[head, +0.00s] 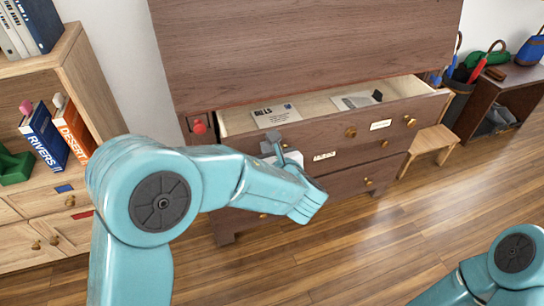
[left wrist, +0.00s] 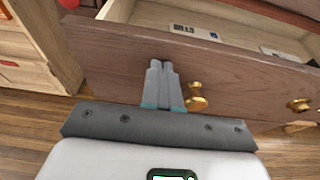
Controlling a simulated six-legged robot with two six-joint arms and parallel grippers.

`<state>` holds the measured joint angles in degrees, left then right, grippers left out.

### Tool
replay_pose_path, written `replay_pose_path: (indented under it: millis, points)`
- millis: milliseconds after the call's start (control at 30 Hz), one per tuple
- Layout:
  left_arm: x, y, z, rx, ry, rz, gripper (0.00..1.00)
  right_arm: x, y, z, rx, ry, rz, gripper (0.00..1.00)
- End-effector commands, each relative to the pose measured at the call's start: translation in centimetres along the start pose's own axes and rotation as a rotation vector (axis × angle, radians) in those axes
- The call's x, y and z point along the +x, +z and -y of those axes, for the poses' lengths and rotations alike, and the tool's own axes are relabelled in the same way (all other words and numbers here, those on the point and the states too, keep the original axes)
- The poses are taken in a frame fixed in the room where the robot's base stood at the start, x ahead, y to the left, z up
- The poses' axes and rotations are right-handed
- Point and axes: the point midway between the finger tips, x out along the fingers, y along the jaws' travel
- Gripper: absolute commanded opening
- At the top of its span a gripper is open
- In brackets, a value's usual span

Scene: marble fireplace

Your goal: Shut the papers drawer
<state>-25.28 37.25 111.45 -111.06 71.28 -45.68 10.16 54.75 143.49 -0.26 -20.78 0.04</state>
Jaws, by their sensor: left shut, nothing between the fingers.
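The papers drawer (head: 345,130) is the open top drawer of a dark wood chest; printed papers (head: 276,115) lie inside. It has brass knobs and a pale label (head: 380,125), too small to read. My left gripper (head: 274,138) is at the left part of the drawer front, partly hidden by my arm. In the left wrist view its fingers (left wrist: 162,70) are shut and empty, pointing at the drawer front (left wrist: 110,55), just left of a brass knob (left wrist: 196,98). I cannot tell whether they touch the wood. My right gripper is out of view.
Lower drawers (head: 360,185) look shut. A wooden stool (head: 432,142) and an umbrella stand (head: 458,98) are right of the chest. A bookcase (head: 85,75) stands left. The wooden floor (head: 370,250) in front is clear.

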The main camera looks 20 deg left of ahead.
Motion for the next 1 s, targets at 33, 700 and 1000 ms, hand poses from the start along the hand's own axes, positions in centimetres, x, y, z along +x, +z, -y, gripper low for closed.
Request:
replay_pose_path:
  millis: [33,700,1000]
  points:
    - [0.8,0.2,-0.1,-0.001,0.004,-0.001,0.0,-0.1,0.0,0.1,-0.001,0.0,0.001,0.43]
    - [9.7,3.0,0.0,0.001,0.0,-0.001,0.0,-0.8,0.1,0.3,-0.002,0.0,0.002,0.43]
    - [10.3,3.4,-0.1,0.0,0.001,0.004,0.0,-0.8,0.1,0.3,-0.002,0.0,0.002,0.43]
